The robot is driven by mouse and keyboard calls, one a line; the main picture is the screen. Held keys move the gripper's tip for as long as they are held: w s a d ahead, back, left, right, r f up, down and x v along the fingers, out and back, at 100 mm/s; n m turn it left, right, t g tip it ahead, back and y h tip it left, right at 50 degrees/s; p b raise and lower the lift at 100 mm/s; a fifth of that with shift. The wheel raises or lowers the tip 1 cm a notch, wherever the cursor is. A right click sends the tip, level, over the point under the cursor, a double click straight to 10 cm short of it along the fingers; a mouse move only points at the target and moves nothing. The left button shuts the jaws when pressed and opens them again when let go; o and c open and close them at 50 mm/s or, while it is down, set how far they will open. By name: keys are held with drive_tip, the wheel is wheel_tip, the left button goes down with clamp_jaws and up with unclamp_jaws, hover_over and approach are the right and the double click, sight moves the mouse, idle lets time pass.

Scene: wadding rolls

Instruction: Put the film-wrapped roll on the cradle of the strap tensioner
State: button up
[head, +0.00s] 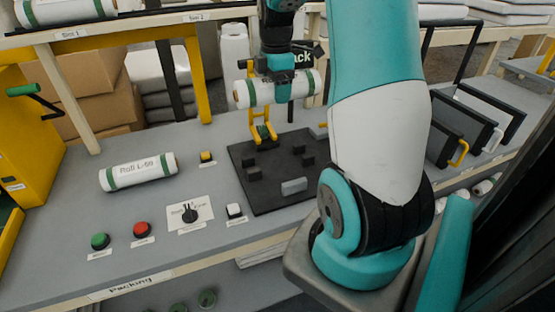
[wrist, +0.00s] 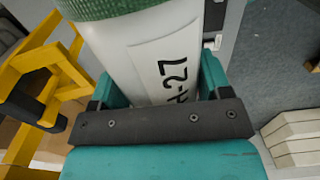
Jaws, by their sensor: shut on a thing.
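My gripper (head: 283,88) is shut on a white roll (head: 247,94) with green end bands and holds it level above the bench. In the wrist view the same roll (wrist: 135,50) lies between the teal fingers, with part of a printed code showing. I cannot tell clearly whether it is film-wrapped. Below it in the head view stands a yellow bracket (head: 262,131) at the back of a black plate (head: 250,201) with several small black blocks. This looks like the strap tensioner and its cradle. The roll appears apart from it, though the exact gap is unclear.
Another green-banded roll (head: 138,171), printed with a code, lies on the bench at left. Green (head: 100,241) and red (head: 141,229) buttons and a black selector (head: 189,213) line the front. A shelf (head: 120,22) with rolls runs behind. Dark panels (head: 460,135) stand right.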

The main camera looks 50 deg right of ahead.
wheel_tip(320, 180, down, 19)
drive_tip(key=shift+f+p, duration=0.1)
drive_tip(key=shift+p, duration=0.55)
drive_tip(key=shift+f, duration=0.1)
drive_tip(key=o, duration=1)
